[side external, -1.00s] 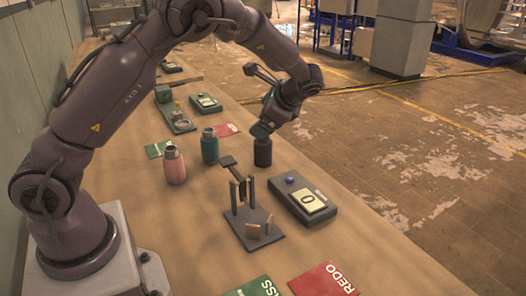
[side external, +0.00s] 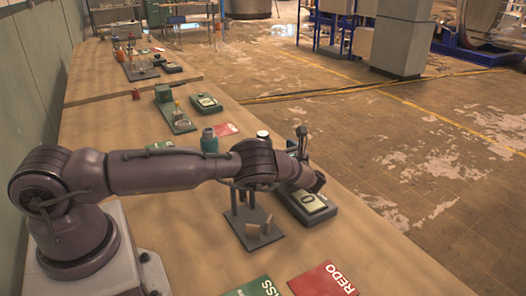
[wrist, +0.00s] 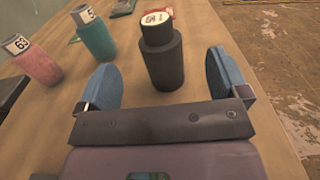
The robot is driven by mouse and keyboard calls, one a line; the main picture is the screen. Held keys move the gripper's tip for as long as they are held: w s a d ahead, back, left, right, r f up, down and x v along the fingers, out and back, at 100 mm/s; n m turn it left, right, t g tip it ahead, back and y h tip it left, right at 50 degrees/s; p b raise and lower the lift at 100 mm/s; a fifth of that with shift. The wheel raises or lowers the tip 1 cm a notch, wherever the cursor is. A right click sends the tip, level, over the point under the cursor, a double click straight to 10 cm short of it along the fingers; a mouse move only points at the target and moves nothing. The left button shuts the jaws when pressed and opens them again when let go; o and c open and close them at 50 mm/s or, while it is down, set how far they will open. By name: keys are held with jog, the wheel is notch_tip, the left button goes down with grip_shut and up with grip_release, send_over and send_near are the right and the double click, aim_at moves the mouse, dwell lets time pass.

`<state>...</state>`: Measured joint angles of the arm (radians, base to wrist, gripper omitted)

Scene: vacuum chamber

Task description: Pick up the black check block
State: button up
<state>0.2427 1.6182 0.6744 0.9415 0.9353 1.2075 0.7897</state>
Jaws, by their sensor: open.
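The black check block (wrist: 163,62) is a black, bottle-shaped piece with a white label on its top. It stands upright on the table, and in the wrist view it appears between my gripper's blue fingers, with clear space on both sides. In the side view only its white-topped upper part (side external: 262,135) shows above my arm. My gripper (wrist: 160,66) is open and empty. In the side view its fingers (side external: 297,145) are partly hidden by my wrist, right of the block. Whether the block is fully between the fingertips or just ahead of them, I cannot tell.
A teal bottle (wrist: 97,38) and a pink bottle (wrist: 33,63) stand left of the block. A grey device with a display (side external: 310,203) lies below my wrist. A small stand (side external: 262,238) and a red REDO card (side external: 325,279) are nearer the camera.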

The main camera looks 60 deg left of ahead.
jog(key=a, duration=0.8)
jog(key=shift+s+f, duration=0.15)
